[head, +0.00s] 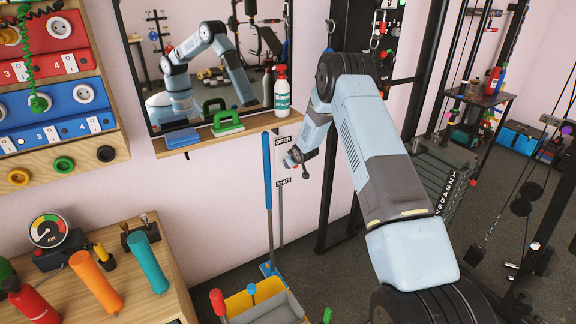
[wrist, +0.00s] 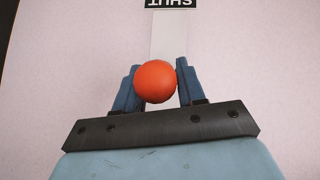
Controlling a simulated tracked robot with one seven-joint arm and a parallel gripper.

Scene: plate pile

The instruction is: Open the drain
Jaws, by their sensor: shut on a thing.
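A round orange-red knob (wrist: 156,82) sits between the two blue fingers of my gripper (wrist: 155,88) in the wrist view. The fingers are shut on it from both sides. In the head view my gripper (head: 291,160) is at the wall, just below the OPEN label (head: 284,139) and above the SHUT label (head: 281,184). The SHUT label (wrist: 171,3) shows upside down at the top of the wrist view, above a pale strip (wrist: 169,35). The lever behind the knob is mostly hidden.
A shelf (head: 230,131) with a white bottle (head: 281,92) and a green-handled brush (head: 226,122) is above left of my gripper. A blue pole (head: 267,190) stands just left of it. A yellow and grey bucket (head: 262,305) is below. A black rack upright (head: 330,190) is right.

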